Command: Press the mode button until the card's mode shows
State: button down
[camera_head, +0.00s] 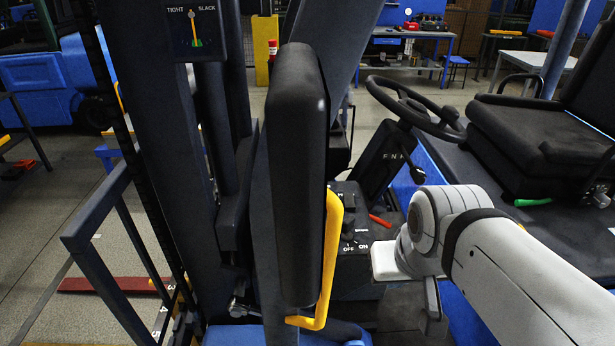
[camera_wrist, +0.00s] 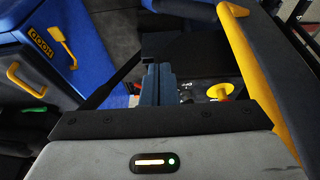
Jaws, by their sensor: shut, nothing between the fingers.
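I cannot tell which control is the mode button. No card or mode display can be made out. In the wrist view my gripper (camera_wrist: 158,70) is shut and empty, its fingers over a dark area. In the head view my white arm reaches in from the right beside the panel; the fingertips are hidden there.
The black seat back (camera_head: 297,170) with its yellow handle (camera_head: 329,265) stands left of the panel. A steering wheel (camera_head: 415,105) and a second seat (camera_head: 545,130) are behind. A TIGHT/SLACK gauge (camera_head: 195,30) is on the mast. A yellow bar (camera_wrist: 260,75) runs close on the right.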

jog(key=w+a+y+b, duration=0.1)
jog(key=w+a+b, duration=0.1)
jog(key=w, duration=0.4)
jog(key=w+a+r+t+b, duration=0.1)
jog(key=w+a+b, duration=0.1)
jog(key=w+b, duration=0.3)
jog(key=w+a+r+m+y+b, duration=0.1)
jog(key=w+b, duration=0.2)
jog(key=w, duration=0.4)
jog(key=shift+w+a+r+t+y, duration=0.15)
jog(key=shift+a+r+t+y, duration=0.15)
jog(key=shift+a, duration=0.1)
jog(key=w+a+r+t+y+b, duration=0.1)
jog(key=w+a+b, duration=0.2)
jog(key=w, duration=0.5)
jog(key=w+a+r+y+b, duration=0.1)
jog(key=w+a+b, duration=0.3)
jog(key=w, duration=0.5)
jog(key=shift+a+m+t+y, duration=0.15)
jog(key=shift+m+t+y, duration=0.25)
jog(key=shift+y, duration=0.1)
jog(key=shift+b, duration=0.3)
notch_tip(320, 180, down, 9)
jog(key=b, duration=0.7)
jog(key=shift+r, duration=0.1)
jog(key=shift+f+b, duration=0.4)
jog(key=shift+b, duration=0.1)
